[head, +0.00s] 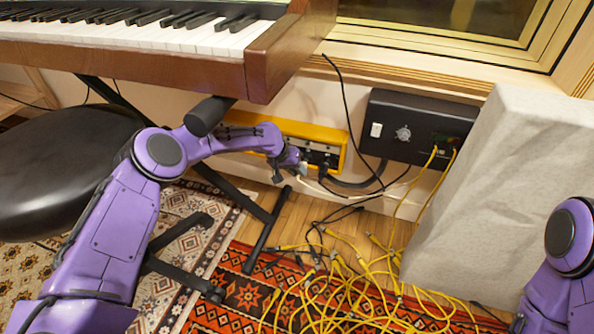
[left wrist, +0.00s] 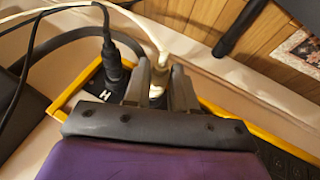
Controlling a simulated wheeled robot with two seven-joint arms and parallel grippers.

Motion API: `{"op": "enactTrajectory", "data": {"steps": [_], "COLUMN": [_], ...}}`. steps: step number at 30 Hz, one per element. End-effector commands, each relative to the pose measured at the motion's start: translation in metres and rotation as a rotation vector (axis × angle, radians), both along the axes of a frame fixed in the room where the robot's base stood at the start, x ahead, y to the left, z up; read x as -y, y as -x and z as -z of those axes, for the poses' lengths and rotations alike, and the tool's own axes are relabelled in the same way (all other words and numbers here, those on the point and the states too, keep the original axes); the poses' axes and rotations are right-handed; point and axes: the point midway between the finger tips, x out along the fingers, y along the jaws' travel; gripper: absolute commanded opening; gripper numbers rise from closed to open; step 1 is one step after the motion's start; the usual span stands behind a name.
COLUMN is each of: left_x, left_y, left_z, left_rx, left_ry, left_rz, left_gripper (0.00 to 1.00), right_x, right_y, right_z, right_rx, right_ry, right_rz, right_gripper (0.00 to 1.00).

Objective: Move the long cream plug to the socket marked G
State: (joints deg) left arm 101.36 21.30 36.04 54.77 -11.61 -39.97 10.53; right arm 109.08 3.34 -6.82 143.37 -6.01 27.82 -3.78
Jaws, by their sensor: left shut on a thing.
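My left gripper (head: 293,164) is at the front of the yellow-framed socket strip (head: 345,152) under the keyboard. In the left wrist view my left gripper (left wrist: 158,88) is shut on the cream plug (left wrist: 157,62), which sits between its two fingers. The plug's pale cable (head: 322,187) trails to the right in the head view. I cannot tell whether the plug's tip is in a socket; the gripper hides it. A socket marked H (left wrist: 109,91), with a black plug (left wrist: 114,68) in it, is beside the gripper. The G mark is not readable. My right gripper is out of view.
The keyboard (head: 150,45) hangs over the strip, and its black stand (head: 268,230) is close to my left arm. A black box (head: 415,135) and a grey block (head: 490,190) stand at the right. Yellow cables (head: 360,290) lie tangled on the floor.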

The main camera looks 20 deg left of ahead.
Motion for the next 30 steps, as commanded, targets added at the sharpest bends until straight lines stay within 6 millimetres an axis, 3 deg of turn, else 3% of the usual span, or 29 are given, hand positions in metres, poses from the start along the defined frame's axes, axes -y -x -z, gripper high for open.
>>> {"op": "enactTrajectory", "data": {"steps": [30], "left_x": [0.0004], "left_y": [-0.0099], "left_z": [0.0010], "left_rx": [0.000], "left_ry": [-0.001], "left_rz": [0.001], "left_gripper": [0.00], "right_x": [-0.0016], "right_y": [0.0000], "right_z": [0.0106], "right_rx": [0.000], "right_ry": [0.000], "right_rz": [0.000], "right_gripper": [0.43]}}
